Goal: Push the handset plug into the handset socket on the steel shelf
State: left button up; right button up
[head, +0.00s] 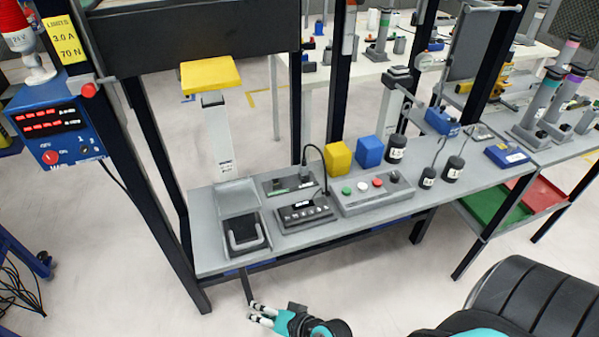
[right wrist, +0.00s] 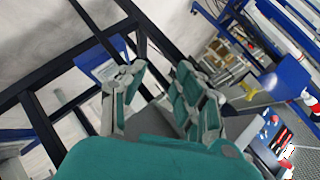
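The grey steel shelf (head: 215,252) runs across the middle of the head view. A small black plug (head: 304,172) with a looping black cable stands upright on a panel with green parts (head: 280,187); I cannot tell whether it is the handset plug or whether it is seated. The cable runs down to a dark keypad unit (head: 305,214). No handset socket can be made out for certain. My right gripper (head: 256,314) is below and in front of the shelf's front edge. Its fingers stand apart with nothing seen between them in the right wrist view (right wrist: 160,98). My left gripper is not in view.
A button box (head: 374,191), yellow block (head: 338,156), blue block (head: 369,151) and black weights (head: 454,168) stand to the right. Dark posts flank the shelf. A dark strip (head: 247,285) hangs near my right fingertips.

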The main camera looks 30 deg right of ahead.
notch_tip(320, 180, up, 28)
jog(key=w+r+m+t+y+b, duration=0.1)
jog(key=w+m+t+y, duration=0.2)
jog(key=m+t, duration=0.4)
jog(key=d+r+m+t+h, duration=0.25)
jog(key=d+m+h, duration=0.2)
jog(key=m, duration=0.25)
jog(key=m+g+h, duration=0.3)
jog(key=m+h, duration=0.8)
jog(key=m, duration=0.8)
send_near(304, 153)
jog(key=shift+p+x, duration=1.3)
jog(key=shift+x, duration=3.4)
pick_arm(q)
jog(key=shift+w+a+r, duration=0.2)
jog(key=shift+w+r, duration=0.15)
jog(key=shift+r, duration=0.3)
pick_arm(e)
jog(key=shift+s, duration=0.1)
jog(key=shift+c, duration=0.3)
